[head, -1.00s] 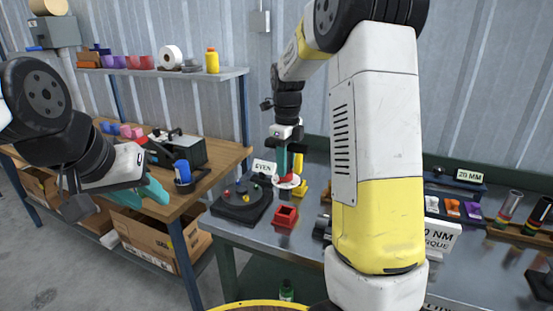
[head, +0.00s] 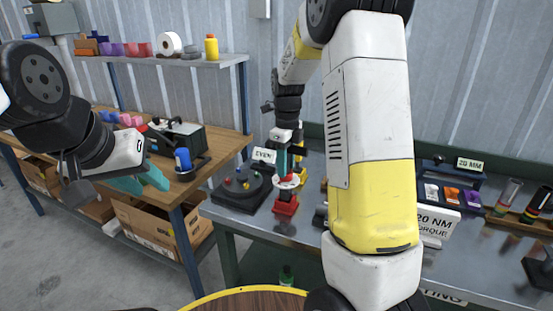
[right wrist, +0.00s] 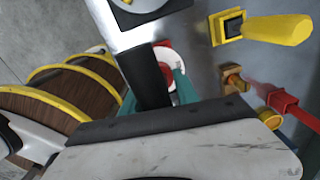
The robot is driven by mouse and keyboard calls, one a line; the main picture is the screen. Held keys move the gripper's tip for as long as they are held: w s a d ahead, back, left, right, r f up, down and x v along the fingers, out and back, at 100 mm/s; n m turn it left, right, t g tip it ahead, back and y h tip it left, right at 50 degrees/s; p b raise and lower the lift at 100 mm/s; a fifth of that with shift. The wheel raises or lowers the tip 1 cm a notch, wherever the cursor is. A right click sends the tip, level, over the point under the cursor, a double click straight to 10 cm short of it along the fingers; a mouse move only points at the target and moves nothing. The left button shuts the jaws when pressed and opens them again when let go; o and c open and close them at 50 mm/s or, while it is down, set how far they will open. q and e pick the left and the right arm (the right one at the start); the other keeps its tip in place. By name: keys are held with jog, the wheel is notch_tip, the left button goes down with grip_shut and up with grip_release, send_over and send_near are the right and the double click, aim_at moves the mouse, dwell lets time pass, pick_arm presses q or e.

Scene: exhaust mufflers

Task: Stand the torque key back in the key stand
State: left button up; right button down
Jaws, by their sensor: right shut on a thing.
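My right gripper (head: 285,166) is shut on the torque key (head: 287,182), whose white disc shows just below the teal fingers. The key looks upright, with a red part under the disc. The red key stand (head: 285,208) is directly below; I cannot tell whether the key's lower end is inside it. In the right wrist view the key's white disc (right wrist: 168,74) shows between the teal fingers, with red behind it; the stand is mostly hidden. My left gripper (head: 146,184) is open and empty, near the wooden bench at the left.
A yellow-handled tool (right wrist: 275,30) in a yellow holder stands close to the key stand. A black round fixture (head: 240,188) is to its left and a 20 Nm torque sign (head: 436,222) to its right.

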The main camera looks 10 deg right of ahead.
jog(key=shift+f, duration=1.8)
jog(key=c, duration=0.8)
grip_release()
jog(key=shift+c, duration=0.2)
